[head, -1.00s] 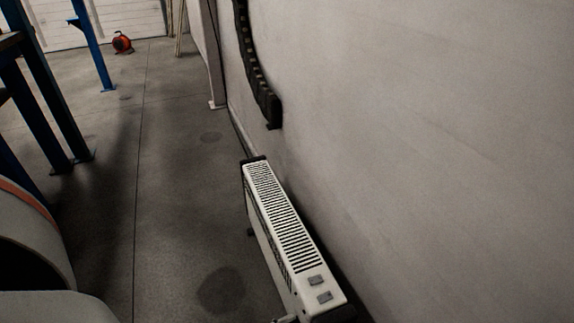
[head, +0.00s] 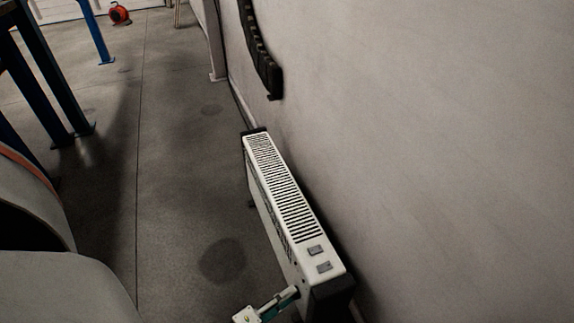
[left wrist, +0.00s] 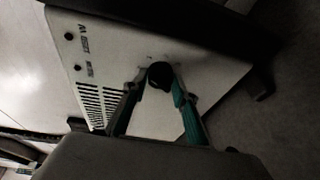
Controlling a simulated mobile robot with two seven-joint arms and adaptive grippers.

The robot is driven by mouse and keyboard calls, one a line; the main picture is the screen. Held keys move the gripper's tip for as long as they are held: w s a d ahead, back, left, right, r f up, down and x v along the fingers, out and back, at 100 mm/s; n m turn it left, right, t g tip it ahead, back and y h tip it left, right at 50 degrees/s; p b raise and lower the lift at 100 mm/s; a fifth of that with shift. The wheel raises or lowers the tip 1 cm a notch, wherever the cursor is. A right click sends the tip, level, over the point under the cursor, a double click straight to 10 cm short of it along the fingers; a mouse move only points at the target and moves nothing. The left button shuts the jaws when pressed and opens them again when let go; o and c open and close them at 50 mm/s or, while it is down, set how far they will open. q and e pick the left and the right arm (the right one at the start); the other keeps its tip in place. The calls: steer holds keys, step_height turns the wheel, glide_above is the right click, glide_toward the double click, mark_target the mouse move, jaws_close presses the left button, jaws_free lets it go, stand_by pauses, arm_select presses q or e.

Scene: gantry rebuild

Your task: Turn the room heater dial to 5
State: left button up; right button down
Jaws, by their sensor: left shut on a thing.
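The room heater (head: 283,195) is a long white unit with a slatted top, standing on the floor along the wall. In the left wrist view its white side panel (left wrist: 120,50) shows, with a round black dial (left wrist: 160,75) on it. My left gripper (left wrist: 158,84) has its two teal-tipped fingers closed on the dial from both sides. In the head view this gripper (head: 287,298) reaches the heater's near left side at the bottom edge. The dial's pointer and number marks are too dark and small to read. My right gripper is not in view.
The pale wall (head: 430,150) runs close behind the heater. A dark cable chain (head: 258,55) hangs on it. Blue posts (head: 97,32) stand on the left. An orange reel (head: 119,14) lies far back. The floor (head: 185,170) left of the heater is clear.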

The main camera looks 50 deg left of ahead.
arm_select(q)
steer(key=shift+a+m, duration=0.1)
steer(key=shift+m, duration=0.4)
steer(key=o, duration=1.1)
steer(key=shift+s, duration=0.1)
steer(key=shift+s+a+r, duration=0.1)
steer(key=shift+s+a, duration=0.1)
steer(key=shift+s, duration=1.65)
steer(key=shift+s+a+r, duration=0.1)
steer(key=shift+s+a, duration=0.05)
steer(key=shift+s, duration=1.7)
